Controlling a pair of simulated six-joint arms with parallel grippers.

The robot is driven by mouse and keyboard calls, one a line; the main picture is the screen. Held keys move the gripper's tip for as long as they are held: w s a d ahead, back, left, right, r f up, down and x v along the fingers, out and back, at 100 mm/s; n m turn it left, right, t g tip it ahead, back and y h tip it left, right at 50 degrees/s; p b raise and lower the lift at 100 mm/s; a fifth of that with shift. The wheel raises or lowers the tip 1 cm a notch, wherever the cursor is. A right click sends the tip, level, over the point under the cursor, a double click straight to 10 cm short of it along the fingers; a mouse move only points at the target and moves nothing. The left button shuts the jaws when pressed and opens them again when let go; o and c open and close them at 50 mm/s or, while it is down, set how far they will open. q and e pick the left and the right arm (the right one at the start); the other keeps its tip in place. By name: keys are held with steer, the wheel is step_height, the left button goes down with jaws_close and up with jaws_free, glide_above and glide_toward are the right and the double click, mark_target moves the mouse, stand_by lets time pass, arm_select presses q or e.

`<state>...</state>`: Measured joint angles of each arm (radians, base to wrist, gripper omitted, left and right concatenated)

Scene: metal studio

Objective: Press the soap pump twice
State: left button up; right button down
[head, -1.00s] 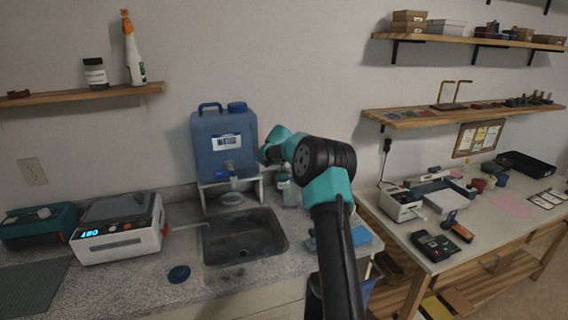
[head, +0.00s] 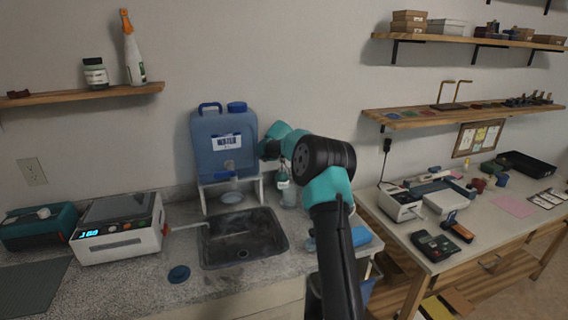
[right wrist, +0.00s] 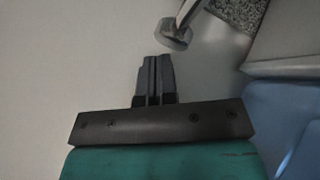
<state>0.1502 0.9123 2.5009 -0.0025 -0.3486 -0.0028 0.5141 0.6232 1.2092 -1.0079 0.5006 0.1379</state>
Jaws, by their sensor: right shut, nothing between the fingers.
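The soap bottle (head: 289,193) stands upright on the counter at the right of the sink, beside the white stand. Its pump top (head: 282,173) shows just under my right arm. My right gripper (head: 268,148) is above and slightly left of the pump in the head view, mostly hidden by its own wrist. In the right wrist view the fingers (right wrist: 153,78) are shut and empty. A grey metallic stem with a rounded end (right wrist: 175,35) lies just beyond the fingertips, apart from them; it looks like the pump head, but I cannot be sure. My left gripper is not in view.
A blue water jug (head: 222,142) on a white stand (head: 263,190) is close to my right gripper. The sink (head: 241,238) lies in front. A blue sponge-like block (head: 360,236) is right of my arm. A workbench (head: 440,262) stands at the right.

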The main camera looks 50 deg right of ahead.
steer(key=shift+r, duration=2.6)
